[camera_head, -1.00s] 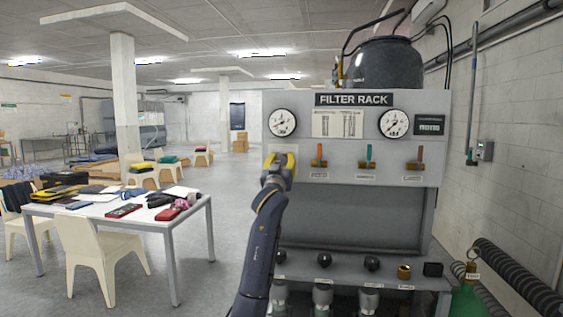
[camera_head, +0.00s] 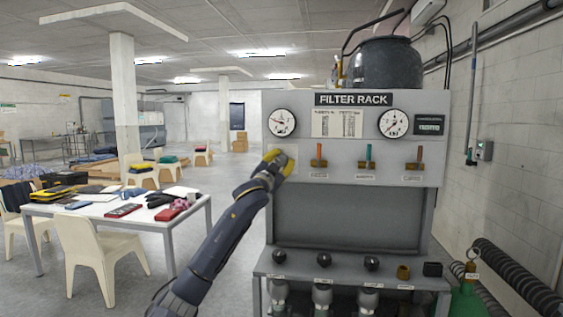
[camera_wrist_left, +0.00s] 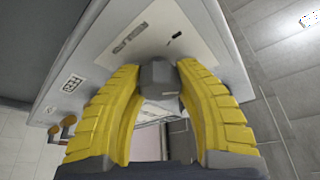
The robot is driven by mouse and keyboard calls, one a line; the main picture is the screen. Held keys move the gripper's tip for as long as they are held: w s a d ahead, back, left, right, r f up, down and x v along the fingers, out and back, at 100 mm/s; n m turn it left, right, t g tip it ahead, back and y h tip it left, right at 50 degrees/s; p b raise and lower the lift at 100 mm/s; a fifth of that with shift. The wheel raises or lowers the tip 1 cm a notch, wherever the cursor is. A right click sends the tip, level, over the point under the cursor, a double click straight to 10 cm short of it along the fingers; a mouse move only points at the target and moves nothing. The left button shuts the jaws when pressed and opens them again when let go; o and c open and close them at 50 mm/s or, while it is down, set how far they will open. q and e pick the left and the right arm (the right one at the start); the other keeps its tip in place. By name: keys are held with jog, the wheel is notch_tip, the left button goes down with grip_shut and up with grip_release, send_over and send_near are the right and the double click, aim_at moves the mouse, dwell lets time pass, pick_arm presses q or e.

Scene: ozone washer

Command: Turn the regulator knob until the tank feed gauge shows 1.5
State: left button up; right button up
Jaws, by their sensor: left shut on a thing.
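The filter rack (camera_head: 340,190) is a grey panel with two round white gauges. The left gauge (camera_head: 282,123) sits just above my left gripper; its needle appears to point up and left. The right gauge (camera_head: 394,123) is farther right. The numbers and gauge names are too small to read. My left gripper (camera_head: 277,161) is at the panel's left side, tilted. In the left wrist view its yellow fingers are shut around the dark grey regulator knob (camera_wrist_left: 158,84). The gripper hides the knob in the head view. My right gripper is not in view.
Orange (camera_head: 320,155), teal (camera_head: 369,157) and brown (camera_head: 419,157) valve handles stand in a row right of my left gripper. Below, a shelf (camera_head: 300,268) carries black knobs and fittings. A white table (camera_head: 85,212) with clutter and chairs are on the left.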

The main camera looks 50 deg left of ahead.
pick_arm(q)
jog(key=shift+r, duration=0.2)
dwell(0.3)
jog(key=o, duration=1.2)
jog(key=shift+f, duration=0.1)
jog(key=shift+d, duration=0.1)
jog(key=shift+v, duration=6)
